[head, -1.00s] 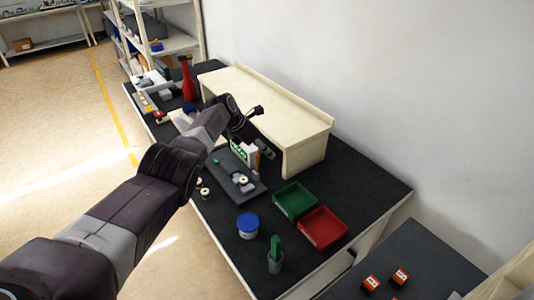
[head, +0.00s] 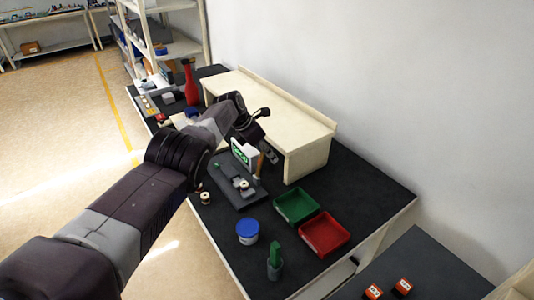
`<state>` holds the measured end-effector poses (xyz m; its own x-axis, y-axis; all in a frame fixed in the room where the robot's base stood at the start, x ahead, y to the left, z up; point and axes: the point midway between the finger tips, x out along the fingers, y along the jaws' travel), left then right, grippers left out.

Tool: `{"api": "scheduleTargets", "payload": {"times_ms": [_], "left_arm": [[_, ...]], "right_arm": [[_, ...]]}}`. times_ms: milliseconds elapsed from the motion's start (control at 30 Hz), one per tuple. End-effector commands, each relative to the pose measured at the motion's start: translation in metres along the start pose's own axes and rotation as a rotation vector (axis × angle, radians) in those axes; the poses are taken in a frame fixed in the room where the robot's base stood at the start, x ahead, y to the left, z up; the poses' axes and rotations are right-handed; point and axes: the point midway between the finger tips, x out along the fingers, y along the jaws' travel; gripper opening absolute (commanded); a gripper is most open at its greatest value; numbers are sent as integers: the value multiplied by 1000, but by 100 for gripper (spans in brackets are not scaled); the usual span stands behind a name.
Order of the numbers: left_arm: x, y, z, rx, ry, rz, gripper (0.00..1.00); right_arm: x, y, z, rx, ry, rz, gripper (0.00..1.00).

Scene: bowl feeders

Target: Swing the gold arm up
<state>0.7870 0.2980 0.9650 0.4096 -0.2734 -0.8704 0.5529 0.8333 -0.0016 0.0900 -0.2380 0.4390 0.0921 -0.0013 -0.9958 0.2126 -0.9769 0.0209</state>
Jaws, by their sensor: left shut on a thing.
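The gold arm (head: 261,165) is a thin, upright gold-orange strip at the back right edge of a dark grey fixture plate (head: 232,188) on the bench. It is small and partly covered by my gripper. My left gripper (head: 268,155) reaches in from the left over the fixture, with its fingers pointing down beside the gold arm. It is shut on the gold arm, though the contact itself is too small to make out. A white panel with a green display (head: 241,150) stands behind the plate. My right gripper is not in view.
A pale wooden shelf (head: 305,150) stands close behind the gripper. A green tray (head: 296,205), a red tray (head: 325,233), a blue-lidded tub (head: 248,229) and a grey cup with a green item (head: 275,262) stand nearer. A red bottle (head: 190,83) stands at the far left.

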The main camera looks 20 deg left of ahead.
Motion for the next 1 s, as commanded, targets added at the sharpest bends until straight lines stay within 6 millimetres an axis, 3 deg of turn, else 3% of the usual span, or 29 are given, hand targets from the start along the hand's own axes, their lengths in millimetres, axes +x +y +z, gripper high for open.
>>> {"api": "scheduleTargets", "payload": {"times_ms": [33,67,200,667,1000], "left_arm": [[-2,0,5,2,-10,2,0],[-2,0,5,2,-10,2,39],[-1,0,4,1,-7,2,54],[-3,2,2,0,-4,1,54],[-20,3,2,1,-6,1,54]], "right_arm": [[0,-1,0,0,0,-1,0],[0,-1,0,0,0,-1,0],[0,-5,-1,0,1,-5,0],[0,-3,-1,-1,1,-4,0],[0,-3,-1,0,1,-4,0]]}}
